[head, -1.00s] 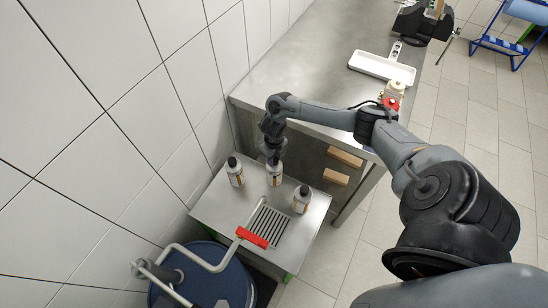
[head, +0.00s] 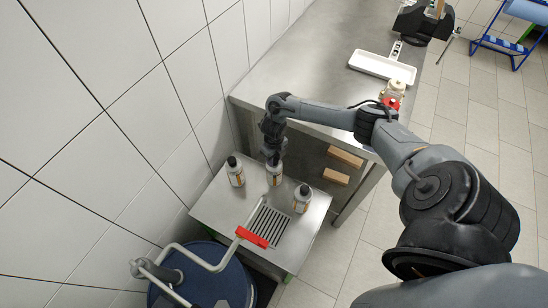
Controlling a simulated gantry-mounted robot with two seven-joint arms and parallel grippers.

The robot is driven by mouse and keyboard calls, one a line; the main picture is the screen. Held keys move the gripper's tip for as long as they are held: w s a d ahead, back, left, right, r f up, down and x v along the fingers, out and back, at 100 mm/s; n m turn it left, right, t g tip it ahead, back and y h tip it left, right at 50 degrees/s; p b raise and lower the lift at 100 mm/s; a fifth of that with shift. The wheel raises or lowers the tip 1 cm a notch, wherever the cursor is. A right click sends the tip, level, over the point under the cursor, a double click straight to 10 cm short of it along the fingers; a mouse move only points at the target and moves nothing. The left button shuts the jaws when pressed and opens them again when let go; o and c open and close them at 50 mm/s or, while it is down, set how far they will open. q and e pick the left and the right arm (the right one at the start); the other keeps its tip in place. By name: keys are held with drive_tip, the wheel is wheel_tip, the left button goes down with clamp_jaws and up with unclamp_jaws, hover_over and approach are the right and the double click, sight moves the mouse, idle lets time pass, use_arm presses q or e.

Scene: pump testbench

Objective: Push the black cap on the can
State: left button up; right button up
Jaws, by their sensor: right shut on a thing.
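Three pale cans stand upright in a row on a small metal table. The left can (head: 236,176) and the right can (head: 301,202) each have a black top. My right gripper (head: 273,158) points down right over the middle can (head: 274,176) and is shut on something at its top. The gripper hides that top, so I cannot make out the black cap or how it sits on the can. My left gripper is not in view.
The small metal table (head: 220,208) has a slotted drain and a red-handled pump lever (head: 252,237) over it. A blue drum (head: 215,285) stands at the front. A steel bench (head: 300,60) behind bears a white tray (head: 382,68). A tiled wall is at left.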

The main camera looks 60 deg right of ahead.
idle(0.3)
drive_tip(key=shift+f, duration=0.15)
idle(0.4)
drive_tip(key=o, duration=1.1)
drive_tip(key=shift+c, duration=0.2)
drive_tip(key=o, duration=0.7)
drive_tip(key=shift+c, duration=0.2)
drive_tip(key=shift+r, duration=0.25)
drive_tip(key=shift+r+p, duration=0.65)
drive_tip(key=shift+r, duration=0.1)
drive_tip(key=shift+r+p, duration=0.3)
drive_tip(key=shift+r, duration=0.05)
